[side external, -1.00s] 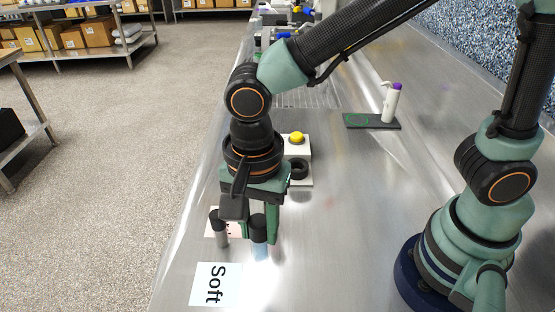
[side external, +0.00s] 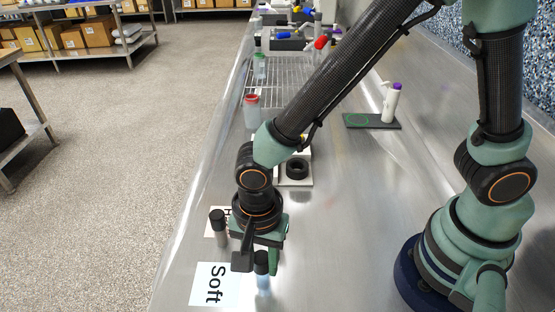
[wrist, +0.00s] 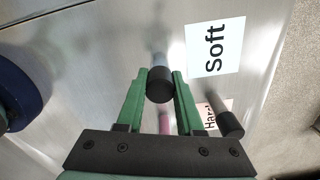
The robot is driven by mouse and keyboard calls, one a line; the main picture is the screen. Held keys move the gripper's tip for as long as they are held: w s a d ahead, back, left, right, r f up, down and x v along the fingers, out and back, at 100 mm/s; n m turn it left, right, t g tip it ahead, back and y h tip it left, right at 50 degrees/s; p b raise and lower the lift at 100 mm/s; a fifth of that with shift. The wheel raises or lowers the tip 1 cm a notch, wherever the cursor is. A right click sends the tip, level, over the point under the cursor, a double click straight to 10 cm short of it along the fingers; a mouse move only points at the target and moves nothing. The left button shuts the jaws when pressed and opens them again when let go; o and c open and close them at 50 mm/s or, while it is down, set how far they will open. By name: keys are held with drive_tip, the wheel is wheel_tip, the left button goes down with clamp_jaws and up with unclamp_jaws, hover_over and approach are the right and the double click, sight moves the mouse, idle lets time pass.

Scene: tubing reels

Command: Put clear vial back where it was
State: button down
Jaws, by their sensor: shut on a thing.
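A clear, pale-blue vial with a black cap (side external: 263,285) is between the fingers of my gripper (side external: 262,258), beside the right edge of the "Soft" card (side external: 208,284). In the wrist view, both green fingertips of my gripper (wrist: 160,82) close on the black cap of the clear vial (wrist: 160,86). I cannot tell whether its base touches the bench. A grey vial with a black cap (side external: 218,225) stands by the "Hard" card, left of my gripper; its cap also shows in the wrist view (wrist: 230,124).
Behind my arm are a white block with a black ring (side external: 297,170), a red-rimmed container (side external: 252,108) and a wire rack (side external: 280,80). A white bottle with a purple cap (side external: 391,103) stands on a dark plate at right.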

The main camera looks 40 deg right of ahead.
drive_tip(key=shift+f, duration=0.1)
drive_tip(key=c, duration=0.5)
unclamp_jaws()
drive_tip(key=shift+c, duration=0.2)
wheel_tip(320, 180, up, 12)
drive_tip(key=w+d+r+n+t, duration=0.1)
drive_tip(key=d+n, duration=0.3)
drive_tip(key=d, duration=0.4)
drive_tip(key=w+d+r+n+t, duration=0.1)
drive_tip(key=d+r+n, duration=0.3)
drive_tip(key=d, duration=0.4)
drive_tip(key=w+d+r+n+t, duration=0.2)
drive_tip(key=d+r+n+t, duration=0.1)
drive_tip(key=d, duration=0.5)
drive_tip(key=shift+n+t, duration=0.3)
drive_tip(key=shift+n, duration=0.2)
drive_tip(key=shift+w+r, duration=0.1)
